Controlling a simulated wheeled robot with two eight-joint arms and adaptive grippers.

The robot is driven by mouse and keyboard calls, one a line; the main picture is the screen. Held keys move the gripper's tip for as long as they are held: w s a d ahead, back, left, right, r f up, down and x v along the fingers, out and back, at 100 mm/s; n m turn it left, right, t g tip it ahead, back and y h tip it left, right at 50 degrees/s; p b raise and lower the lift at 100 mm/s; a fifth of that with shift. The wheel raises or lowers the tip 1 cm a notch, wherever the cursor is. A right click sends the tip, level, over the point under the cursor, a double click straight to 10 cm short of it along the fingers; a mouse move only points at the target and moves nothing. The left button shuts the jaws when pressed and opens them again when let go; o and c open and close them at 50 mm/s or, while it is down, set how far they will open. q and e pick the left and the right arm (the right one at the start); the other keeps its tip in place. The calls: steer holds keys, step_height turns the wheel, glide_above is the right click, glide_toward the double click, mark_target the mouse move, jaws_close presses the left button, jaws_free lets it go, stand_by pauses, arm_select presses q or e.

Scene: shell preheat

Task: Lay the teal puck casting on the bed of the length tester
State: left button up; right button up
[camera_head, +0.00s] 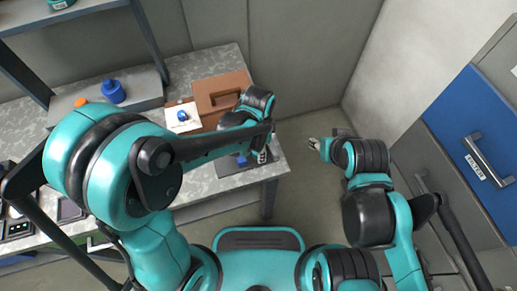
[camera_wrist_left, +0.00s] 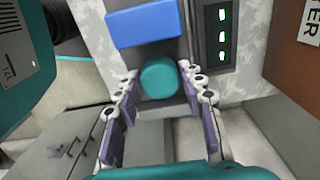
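The teal puck casting (camera_wrist_left: 160,77) is between the fingertips of my left gripper (camera_wrist_left: 158,76), which look closed against its sides. It lies over the dark grey length tester (camera_wrist_left: 184,24), just below the tester's blue block (camera_wrist_left: 140,27); I cannot tell whether it touches the bed. The tester has a panel of green lights at its right. In the head view my left gripper (camera_head: 262,156) is above the tester (camera_head: 229,168) at the table's front right corner, and the puck is hidden. My right gripper (camera_head: 316,145) is empty over the floor; its fingers are too small to judge.
A brown case (camera_head: 221,92) and a white card with a blue item (camera_head: 184,116) are behind the tester on the speckled table (camera_head: 190,68). A blue bottle (camera_head: 113,92) stands on the grey shelf. A blue drawer (camera_head: 470,130) is at the right. The floor between is clear.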

arm_select(q)
steer(key=shift+o, duration=0.9)
steer(key=shift+r, duration=0.25)
step_height(320, 180, up, 12)
steer(key=p, duration=0.5)
steer(key=s+a+r+n+t, duration=0.2)
steer(key=a+r+n+t, duration=0.1)
steer(key=a+n, duration=0.4)
steer(key=s+a+r+n+t, duration=0.3)
steer(key=a+n, duration=0.4)
steer(key=a, duration=0.3)
steer(key=shift+a+r+t, duration=0.2)
steer(key=shift+a+t, duration=0.2)
steer(key=shift+t, duration=0.2)
